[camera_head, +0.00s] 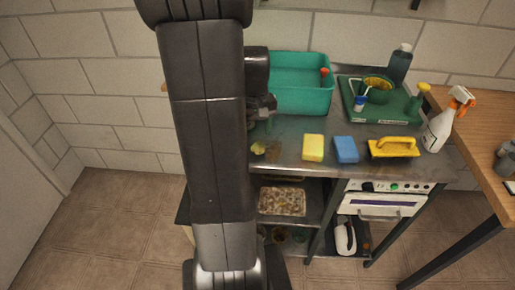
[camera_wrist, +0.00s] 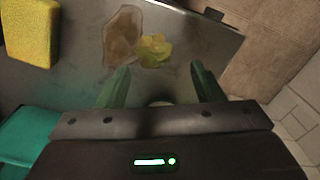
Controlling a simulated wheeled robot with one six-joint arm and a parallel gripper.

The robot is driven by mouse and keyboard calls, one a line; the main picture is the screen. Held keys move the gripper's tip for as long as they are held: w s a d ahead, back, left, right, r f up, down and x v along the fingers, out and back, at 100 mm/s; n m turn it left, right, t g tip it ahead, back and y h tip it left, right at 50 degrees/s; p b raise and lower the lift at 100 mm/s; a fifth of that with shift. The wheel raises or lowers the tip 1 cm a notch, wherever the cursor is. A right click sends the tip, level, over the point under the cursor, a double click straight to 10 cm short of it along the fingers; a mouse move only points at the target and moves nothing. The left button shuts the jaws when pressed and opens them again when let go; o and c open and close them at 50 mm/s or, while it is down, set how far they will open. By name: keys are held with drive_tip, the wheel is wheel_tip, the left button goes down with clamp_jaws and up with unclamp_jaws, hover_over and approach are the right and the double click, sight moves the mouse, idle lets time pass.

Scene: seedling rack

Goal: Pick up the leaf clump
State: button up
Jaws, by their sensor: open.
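The leaf clump (camera_wrist: 154,50) is a small yellow-green bunch on the grey metal worktop, close to the worktop's edge. It also shows in the head view (camera_head: 258,148), just right of my arm. My gripper (camera_wrist: 160,72) is open and empty, with its two green fingers apart. In the wrist view the clump lies beyond the fingertips, between their lines and slightly left of centre. I cannot tell the height of the fingertips above the worktop. In the head view my arm hides part of the gripper.
A flat brownish patch (camera_wrist: 122,36) touches or nearly touches the clump. A yellow sponge (camera_head: 313,148), blue sponge (camera_head: 346,150) and yellow-handled brush (camera_head: 394,148) lie to the right. A teal basin (camera_head: 302,98) and green tray (camera_head: 370,115) stand behind.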

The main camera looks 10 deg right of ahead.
sight(258, 144)
drive_tip(key=f, duration=0.4)
drive_tip(key=shift+s+d, duration=0.15)
drive_tip(key=shift+d, duration=0.25)
drive_tip(key=shift+f, duration=0.65)
drive_tip(key=c, duration=1.1)
